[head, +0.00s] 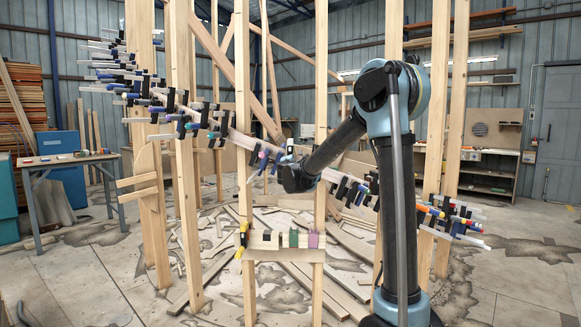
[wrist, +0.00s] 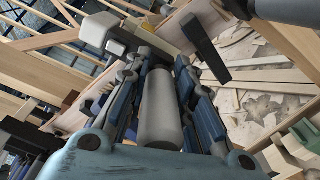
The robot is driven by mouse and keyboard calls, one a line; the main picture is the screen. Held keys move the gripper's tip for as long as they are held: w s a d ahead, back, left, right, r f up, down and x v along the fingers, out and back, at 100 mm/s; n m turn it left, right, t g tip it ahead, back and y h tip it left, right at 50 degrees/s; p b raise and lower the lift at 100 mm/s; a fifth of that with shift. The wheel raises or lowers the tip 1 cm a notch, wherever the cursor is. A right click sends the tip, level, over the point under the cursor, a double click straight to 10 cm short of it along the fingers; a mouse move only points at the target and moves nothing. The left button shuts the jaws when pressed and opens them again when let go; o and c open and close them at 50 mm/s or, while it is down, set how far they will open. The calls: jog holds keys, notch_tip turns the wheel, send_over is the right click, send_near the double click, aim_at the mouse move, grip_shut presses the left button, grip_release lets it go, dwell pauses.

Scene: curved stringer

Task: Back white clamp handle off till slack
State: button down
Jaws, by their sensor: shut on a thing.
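A white clamp handle (wrist: 160,108), a pale grey-white cylinder in the wrist view, lies lengthwise between the two blue-padded fingers of my gripper (wrist: 161,72). The fingers are shut on it from both sides. Beyond the fingertips is a pale clamp block (wrist: 97,32) with a dark bar (wrist: 205,42) to its right. How tight the clamp is cannot be told.
Upright wooden posts (head: 245,110) stand close around the stringer. Loose boards (head: 215,265) litter the floor. A workbench (head: 70,160) stands at the left, with shelving (head: 485,160) at the right.

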jog(key=n, duration=0.6)
jog(key=shift+n, duration=0.3)
jog(key=n, duration=0.5)
jog(key=shift+a+n, duration=0.1)
jog(key=shift+n, duration=0.2)
jog(key=c, duration=1.3)
grip_release()
jog(key=shift+c, duration=0.2)
jog(key=s, duration=1.2)
jog(key=s, duration=0.6)
jog(key=shift+d, duration=0.25)
